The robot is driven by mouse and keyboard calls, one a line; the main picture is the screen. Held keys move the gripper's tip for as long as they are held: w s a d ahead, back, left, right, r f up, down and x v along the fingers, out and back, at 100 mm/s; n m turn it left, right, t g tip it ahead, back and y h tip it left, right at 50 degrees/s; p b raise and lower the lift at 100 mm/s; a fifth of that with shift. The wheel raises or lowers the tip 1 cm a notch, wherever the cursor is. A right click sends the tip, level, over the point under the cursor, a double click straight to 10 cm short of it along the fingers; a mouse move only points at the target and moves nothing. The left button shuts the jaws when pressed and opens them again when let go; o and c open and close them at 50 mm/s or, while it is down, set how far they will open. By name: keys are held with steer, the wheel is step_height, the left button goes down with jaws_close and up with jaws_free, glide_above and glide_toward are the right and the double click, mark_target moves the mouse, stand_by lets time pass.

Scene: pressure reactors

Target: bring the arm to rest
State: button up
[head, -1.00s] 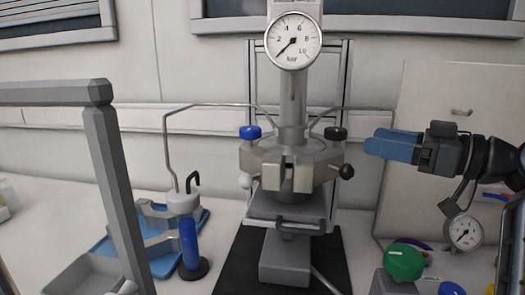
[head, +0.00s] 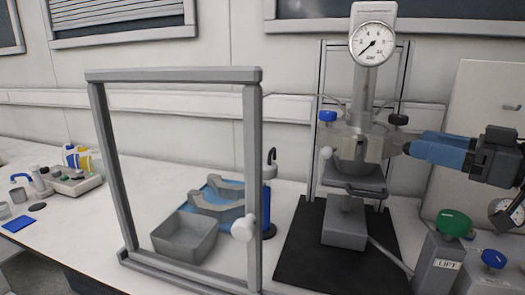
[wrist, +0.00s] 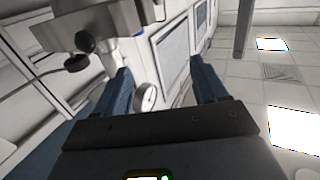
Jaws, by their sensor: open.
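My gripper (head: 412,145) shows at the right of the head view, with its blue fingers pointing left toward the pressure reactor (head: 358,148). In the head view the fingertips overlap the reactor's right side; I cannot tell the gap in depth. In the wrist view the two blue fingers of my gripper (wrist: 163,90) stand wide apart with nothing between them. The reactor stands on a black mat (head: 290,262), with a pressure gauge (head: 372,42) on top, a blue knob (head: 327,116) at left and a black knob (head: 398,120) at right.
A grey frame (head: 174,76) stands in front at left. Behind it are a grey bin (head: 185,240) and a blue tray (head: 205,192) with grey clamp parts. A green knob (head: 453,222) and a blue button (head: 494,258) sit at the front right. Small items lie far left.

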steer(key=s+a+f+m+t+h, duration=0.1)
steer(key=s+f+m+h, duration=0.2)
steer(key=f, duration=0.7)
steer(key=s+f+m+t+h, duration=0.1)
steer(key=f+m+h, duration=0.25)
steer(key=f, duration=0.55)
steer(key=s+f+m+h, duration=0.1)
steer(key=s+f, duration=0.2)
steer(key=s+f+m+h, duration=0.1)
steer(key=s+f, duration=0.2)
steer(key=s+f+m+h, duration=0.1)
steer(key=s+f, duration=0.1)
steer(key=f, duration=0.2)
steer(key=shift+s+a+m+h, duration=0.25)
steer(key=shift+s+a, duration=0.1)
steer(key=shift+s, duration=0.05)
steer(key=s+a+f+h, duration=0.1)
steer(key=s+f+h, duration=0.1)
steer(key=s, duration=0.7)
steer(key=s+a+f+h, duration=0.1)
steer(key=s+f, duration=0.1)
steer(key=s, duration=0.7)
steer(key=s+a+r, duration=0.1)
steer(key=s+r, duration=0.2)
steer(key=s, duration=0.3)
steer(key=s+a+r+n, duration=0.1)
steer(key=s+r, duration=0.2)
steer(key=s, duration=0.4)
steer(key=shift+a+r, duration=0.3)
steer(key=shift+r, duration=0.1)
